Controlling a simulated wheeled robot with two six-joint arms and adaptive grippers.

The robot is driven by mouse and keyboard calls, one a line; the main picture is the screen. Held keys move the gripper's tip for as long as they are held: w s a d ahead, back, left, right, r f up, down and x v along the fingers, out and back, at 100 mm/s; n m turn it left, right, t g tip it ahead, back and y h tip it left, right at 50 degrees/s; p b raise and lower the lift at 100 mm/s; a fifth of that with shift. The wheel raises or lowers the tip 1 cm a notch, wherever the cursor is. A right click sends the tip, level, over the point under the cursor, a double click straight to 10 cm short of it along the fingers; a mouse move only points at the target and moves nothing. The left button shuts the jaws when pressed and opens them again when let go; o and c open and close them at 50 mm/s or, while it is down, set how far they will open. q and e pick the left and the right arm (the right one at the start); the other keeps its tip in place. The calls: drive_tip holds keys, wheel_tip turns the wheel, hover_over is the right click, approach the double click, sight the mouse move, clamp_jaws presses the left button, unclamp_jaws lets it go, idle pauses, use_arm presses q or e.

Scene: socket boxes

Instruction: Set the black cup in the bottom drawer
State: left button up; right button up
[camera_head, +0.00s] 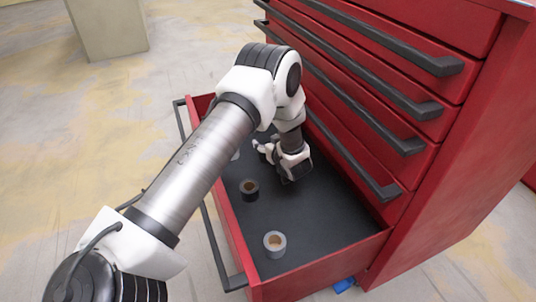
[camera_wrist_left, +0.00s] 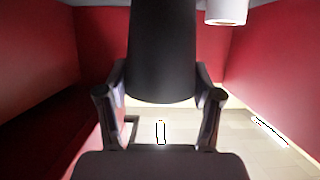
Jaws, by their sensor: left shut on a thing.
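The black cup (camera_wrist_left: 162,50) fills the middle of the left wrist view, between the two fingers of my left gripper (camera_wrist_left: 160,92). The gripper is shut on it. In the head view my left gripper (camera_head: 264,149) is inside the open bottom drawer (camera_head: 325,205) of the red cabinet, at the drawer's far part. The cup cannot be made out clearly there, as the arm and gripper cover that area. Whether the cup touches the drawer floor cannot be told. My right gripper is not in view.
A black tape roll (camera_head: 249,189) and a grey tape roll (camera_head: 274,243) rest in the drawer. A white item (camera_head: 235,155) shows partly behind my arm. The drawer floor at the near right is clear. The closed drawers' black handles (camera_head: 385,190) stick out above.

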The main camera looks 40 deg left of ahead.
use_arm(q)
wheel_tip(320, 180, down, 3)
drive_tip(key=shift+f+b, duration=0.2)
drive_tip(key=shift+b, duration=0.4)
drive_tip(key=shift+r, duration=0.2)
drive_tip(key=shift+f, duration=0.25)
drive_tip(key=o, duration=1.1)
drive_tip(key=shift+o, duration=0.2)
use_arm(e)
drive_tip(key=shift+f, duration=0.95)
use_arm(q)
drive_tip(key=shift+r, duration=0.15)
drive_tip(key=shift+d+r+p, duration=0.2)
drive_tip(key=shift+r+p, duration=0.05)
drive_tip(key=shift+p, duration=0.1)
drive_tip(key=p+v, duration=0.4)
drive_tip(key=v, duration=0.7)
drive_tip(key=shift+s+d+p, duration=0.25)
drive_tip(key=shift+p, duration=0.15)
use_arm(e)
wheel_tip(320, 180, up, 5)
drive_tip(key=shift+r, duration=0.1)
